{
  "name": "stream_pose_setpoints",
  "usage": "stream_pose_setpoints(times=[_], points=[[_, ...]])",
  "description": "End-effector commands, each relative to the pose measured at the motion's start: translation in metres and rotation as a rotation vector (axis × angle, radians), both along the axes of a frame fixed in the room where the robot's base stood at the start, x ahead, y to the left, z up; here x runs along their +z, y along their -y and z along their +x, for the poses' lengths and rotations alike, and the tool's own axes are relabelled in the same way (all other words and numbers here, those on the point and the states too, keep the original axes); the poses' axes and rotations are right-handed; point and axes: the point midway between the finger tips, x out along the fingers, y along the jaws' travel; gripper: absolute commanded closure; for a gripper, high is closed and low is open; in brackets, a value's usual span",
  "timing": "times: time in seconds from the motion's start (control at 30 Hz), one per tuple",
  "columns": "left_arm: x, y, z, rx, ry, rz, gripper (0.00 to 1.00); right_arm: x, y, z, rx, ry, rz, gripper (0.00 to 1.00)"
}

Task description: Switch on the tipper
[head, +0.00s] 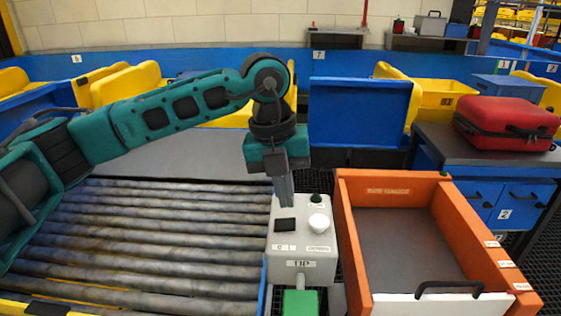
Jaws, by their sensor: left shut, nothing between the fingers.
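A pale grey control box (302,261) stands between the rollers and an orange-walled bin. Its top carries a black switch or panel (285,226), a white round knob (318,223) and a dark green button or lamp (316,199). Small labels on it are hard to read. My left gripper (285,199) points down, fingers shut and empty, over the far left part of the box, just behind the black switch. Whether the fingertips touch the box I cannot tell. The orange bin (346,215) has a grey floor. My right gripper is not in view.
A roller conveyor (140,240) fills the left. A green block (300,303) sits in front of the box. The bin's white front has a black handle (449,288). A red suitcase (507,122) lies on a counter at right. Blue and yellow bins line the back.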

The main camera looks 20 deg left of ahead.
Motion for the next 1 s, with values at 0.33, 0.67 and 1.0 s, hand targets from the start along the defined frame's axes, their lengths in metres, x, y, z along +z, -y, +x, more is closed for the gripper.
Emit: stream_pose_setpoints(times=[0.33,0.67,1.0], points=[[-0.038,0.006,0.002,0.0,0.0,0.0,1.0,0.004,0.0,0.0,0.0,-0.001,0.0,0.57],[-0.04,0.006,0.002,0.0,0.0,-0.001,1.0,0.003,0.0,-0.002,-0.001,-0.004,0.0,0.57],[-0.047,0.009,0.002,0.0,-0.001,0.001,1.0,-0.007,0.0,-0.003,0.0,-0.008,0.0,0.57]])
